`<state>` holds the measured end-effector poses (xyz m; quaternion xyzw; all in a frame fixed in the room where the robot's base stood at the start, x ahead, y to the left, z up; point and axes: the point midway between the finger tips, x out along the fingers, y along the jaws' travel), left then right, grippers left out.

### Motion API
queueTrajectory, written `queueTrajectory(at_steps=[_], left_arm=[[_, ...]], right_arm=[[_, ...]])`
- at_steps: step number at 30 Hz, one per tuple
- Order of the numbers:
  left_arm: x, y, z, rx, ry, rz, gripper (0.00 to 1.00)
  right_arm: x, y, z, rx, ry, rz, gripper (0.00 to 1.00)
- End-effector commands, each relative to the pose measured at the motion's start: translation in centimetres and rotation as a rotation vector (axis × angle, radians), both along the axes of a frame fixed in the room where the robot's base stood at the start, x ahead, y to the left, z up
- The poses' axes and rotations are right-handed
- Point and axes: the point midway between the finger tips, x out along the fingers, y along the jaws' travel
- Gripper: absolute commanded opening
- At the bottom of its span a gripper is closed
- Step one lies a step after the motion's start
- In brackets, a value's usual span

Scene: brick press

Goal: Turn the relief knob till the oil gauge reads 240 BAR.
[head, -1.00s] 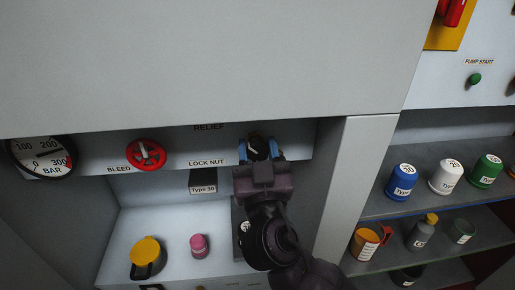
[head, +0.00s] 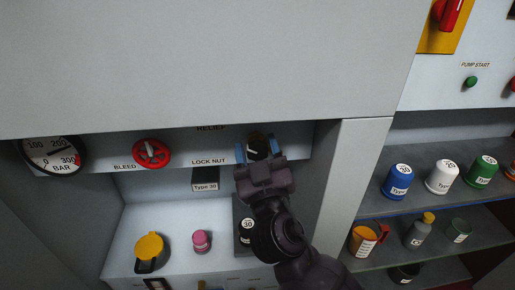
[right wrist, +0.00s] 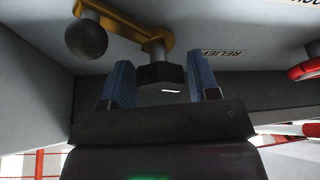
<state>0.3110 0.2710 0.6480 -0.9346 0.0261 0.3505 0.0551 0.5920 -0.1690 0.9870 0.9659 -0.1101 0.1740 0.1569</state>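The relief knob is a dark knob (head: 257,141) under the hood, right of the RELIEF label; it also shows in the right wrist view (right wrist: 160,75). My right gripper (head: 258,151) is in front of it, with its blue fingers apart on either side. In the right wrist view, my right gripper (right wrist: 160,88) shows small gaps between its fingers and the knob, so it looks open. The oil gauge (head: 52,155) is at the left, marked 0 to 300 BAR with a red mark near 300; its needle is too small to read. My left gripper is not in view.
A brass lever with a black ball (right wrist: 87,38) sits close by the knob. The red bleed wheel (head: 151,153) is to the left. A yellow-lidded pot (head: 149,247) and a pink container (head: 201,241) stand below. A cabinet post (head: 350,180) borders the bay at right.

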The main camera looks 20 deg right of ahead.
Motion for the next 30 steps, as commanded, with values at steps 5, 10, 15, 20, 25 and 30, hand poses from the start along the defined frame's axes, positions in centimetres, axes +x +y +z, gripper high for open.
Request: queueTrajectory(at_steps=[5, 10, 15, 20, 25, 30], left_arm=[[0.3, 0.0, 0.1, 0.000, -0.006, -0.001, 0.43], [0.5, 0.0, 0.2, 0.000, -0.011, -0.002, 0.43], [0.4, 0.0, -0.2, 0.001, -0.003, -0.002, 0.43], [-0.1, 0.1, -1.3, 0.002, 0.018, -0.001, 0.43], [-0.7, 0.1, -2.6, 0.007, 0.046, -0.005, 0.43], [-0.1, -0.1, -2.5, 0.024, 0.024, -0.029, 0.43]], right_arm=[[0.0, 0.0, 0.0, 0.001, 0.001, 0.000, 0.69], [0.0, 0.0, -0.1, 0.001, 0.001, 0.000, 0.69], [-0.9, 0.2, -0.7, 0.003, 0.005, 0.001, 0.69], [-3.1, 0.5, -2.0, 0.004, 0.012, 0.000, 0.69], [-6.0, 1.0, -3.4, 0.005, 0.017, 0.000, 0.69], [-8.3, 1.4, -4.2, 0.002, 0.013, 0.000, 0.69]])
